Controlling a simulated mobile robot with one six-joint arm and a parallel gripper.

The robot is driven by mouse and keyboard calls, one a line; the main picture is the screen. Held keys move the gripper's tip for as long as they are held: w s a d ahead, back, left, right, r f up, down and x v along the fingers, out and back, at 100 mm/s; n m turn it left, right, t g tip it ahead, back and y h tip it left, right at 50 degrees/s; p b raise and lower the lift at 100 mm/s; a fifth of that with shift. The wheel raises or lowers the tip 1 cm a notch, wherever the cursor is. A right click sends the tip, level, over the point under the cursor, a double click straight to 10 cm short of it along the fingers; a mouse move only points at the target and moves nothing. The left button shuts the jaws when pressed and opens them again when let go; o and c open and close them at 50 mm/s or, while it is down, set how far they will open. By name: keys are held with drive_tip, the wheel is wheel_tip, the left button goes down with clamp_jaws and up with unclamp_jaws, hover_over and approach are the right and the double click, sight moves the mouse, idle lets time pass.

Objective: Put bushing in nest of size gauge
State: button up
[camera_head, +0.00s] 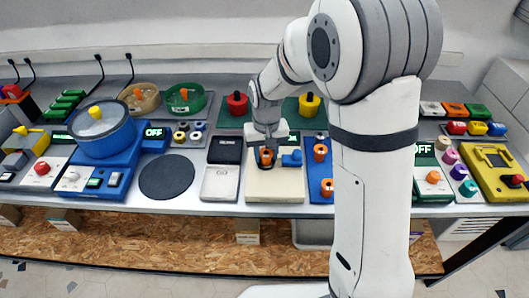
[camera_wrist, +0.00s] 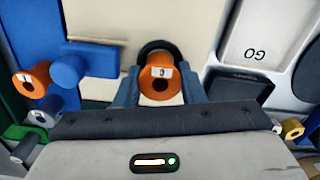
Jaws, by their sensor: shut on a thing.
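My gripper (camera_head: 266,155) is shut on an orange bushing (camera_wrist: 160,86) with a small white label and a dark bore. The bushing also shows between the fingers in the head view (camera_head: 266,159). They are over the cream base of the size gauge (camera_head: 286,190), which has a blue plunger (camera_head: 292,158) at its right. In the wrist view, the plunger (camera_wrist: 68,70) is left of the bushing. The gauge's dark curved nest (camera_wrist: 158,44) shows around the bushing's far side. I cannot tell whether the bushing is seated or held just above.
A blue holder (camera_head: 321,188) with orange bushings stands right of the gauge. A pale GO plate (camera_head: 220,184) and a dark plate (camera_head: 225,150) lie to the left. A dark round pad (camera_head: 167,177) is farther left. My arm hides part of the bench.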

sight(267, 152)
drive_tip(key=shift+f, duration=0.2)
drive_tip(key=o, duration=1)
drive_tip(key=shift+c, duration=0.2)
drive_tip(key=shift+r, duration=0.1)
wheel_tip(267, 152, up, 12)
drive_tip(key=s+d+m+t, duration=0.1)
drive_tip(key=s+d, duration=0.6)
drive_tip(key=s, duration=0.2)
drive_tip(key=s+d+r+m+t, duration=0.1)
drive_tip(key=s+d, duration=0.6)
drive_tip(key=s, duration=0.3)
drive_tip(key=shift+s+r+t, duration=0.15)
drive_tip(key=shift+s+t, duration=0.1)
drive_tip(key=shift+t, duration=0.15)
